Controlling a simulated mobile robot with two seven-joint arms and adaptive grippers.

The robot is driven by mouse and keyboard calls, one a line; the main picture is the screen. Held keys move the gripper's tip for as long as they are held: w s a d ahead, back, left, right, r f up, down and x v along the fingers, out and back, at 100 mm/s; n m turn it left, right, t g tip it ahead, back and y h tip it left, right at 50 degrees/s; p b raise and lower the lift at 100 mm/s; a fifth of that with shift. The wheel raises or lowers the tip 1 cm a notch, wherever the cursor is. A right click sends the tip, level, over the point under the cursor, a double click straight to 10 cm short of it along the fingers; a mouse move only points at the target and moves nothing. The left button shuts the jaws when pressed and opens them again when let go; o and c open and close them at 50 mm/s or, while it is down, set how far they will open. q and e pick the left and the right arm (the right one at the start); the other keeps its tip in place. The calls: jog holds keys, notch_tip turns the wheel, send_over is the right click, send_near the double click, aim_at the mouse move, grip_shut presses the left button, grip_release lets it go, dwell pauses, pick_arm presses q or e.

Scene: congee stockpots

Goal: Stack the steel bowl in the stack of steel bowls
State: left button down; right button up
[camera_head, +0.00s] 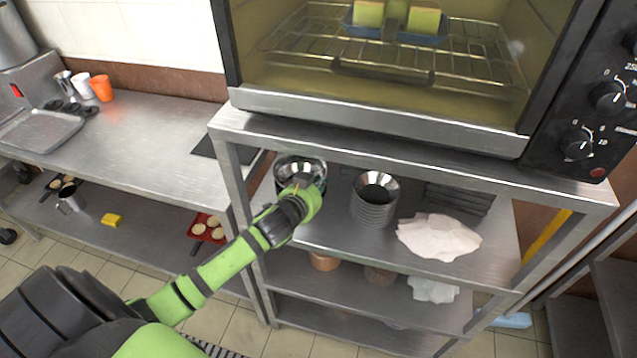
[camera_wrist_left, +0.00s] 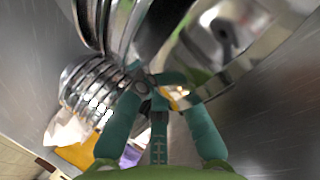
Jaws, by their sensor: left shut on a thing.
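My left gripper (camera_head: 297,192) reaches onto the upper shelf of the steel rack and is shut on the near rim of a shiny steel bowl (camera_head: 299,167). In the left wrist view the gripper's teal fingers (camera_wrist_left: 150,82) meet at the rim, and the bowl (camera_wrist_left: 232,38) fills the upper right. The stack of steel bowls (camera_head: 374,204) stands upright to the right of the held bowl, with a gap between them. The stack also shows at left in the left wrist view (camera_wrist_left: 88,88). What lies under the held bowl is hard to tell. My right gripper is not in view.
A crumpled white cloth (camera_head: 438,237) lies right of the stack, with dark trays (camera_head: 458,198) behind it. The rack's top board (camera_head: 400,160), carrying an oven (camera_head: 390,105), hangs over the shelf. A rack post (camera_head: 238,185) stands left of my gripper.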

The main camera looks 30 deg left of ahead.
pick_arm(q)
jog(key=c, duration=1.3)
grip_release()
jog(key=shift+o, duration=0.2)
jog(key=shift+s+d, duration=0.1)
jog(key=shift+f, duration=0.1)
jog(key=shift+s+r, duration=0.2)
jog(key=shift+s, duration=0.4)
jog(key=v, duration=1)
jog(key=shift+s+r, duration=0.25)
jog(key=shift+r, duration=0.15)
jog(key=shift+d, duration=0.1)
